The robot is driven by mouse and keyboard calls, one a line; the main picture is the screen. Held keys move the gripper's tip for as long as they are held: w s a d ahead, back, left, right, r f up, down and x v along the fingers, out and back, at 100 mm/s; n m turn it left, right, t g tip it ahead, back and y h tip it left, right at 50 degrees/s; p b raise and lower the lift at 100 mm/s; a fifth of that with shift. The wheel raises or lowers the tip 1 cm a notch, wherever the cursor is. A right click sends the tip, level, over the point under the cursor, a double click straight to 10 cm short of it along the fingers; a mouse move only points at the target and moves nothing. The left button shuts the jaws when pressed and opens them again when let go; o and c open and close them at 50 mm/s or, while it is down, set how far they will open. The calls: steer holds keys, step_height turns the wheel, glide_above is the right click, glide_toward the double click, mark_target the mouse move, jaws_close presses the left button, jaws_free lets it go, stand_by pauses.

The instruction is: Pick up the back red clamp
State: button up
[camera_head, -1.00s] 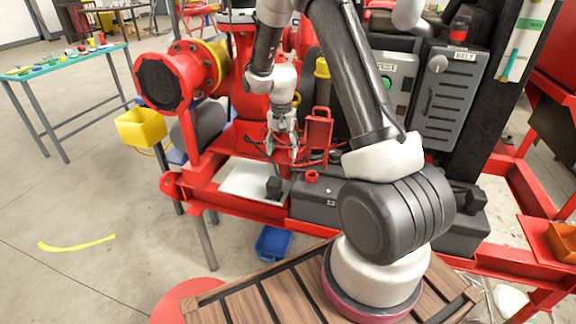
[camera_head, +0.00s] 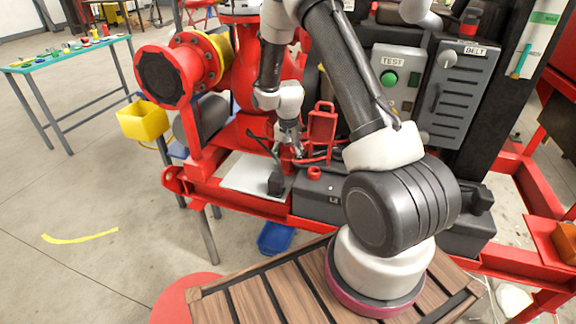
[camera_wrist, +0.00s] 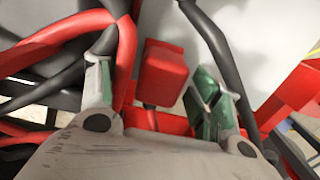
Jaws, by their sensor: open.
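My gripper (camera_head: 291,152) points down among red parts on the skid, between a black hose and an upright red bracket. In the head view my gripper hides much of this spot.
Red curved tubes (camera_wrist: 122,70) and black hoses pass close to the fingers. The upright red bracket (camera_head: 322,124) stands right of my gripper. A white plate (camera_head: 245,177) lies to the left. Grey boxes with a green TEST button (camera_head: 389,78) stand behind right.

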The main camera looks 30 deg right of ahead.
mark_target(288, 155)
steer(key=c, duration=1.3)
step_height(288, 155, up, 10)
steer(key=shift+r, duration=0.1)
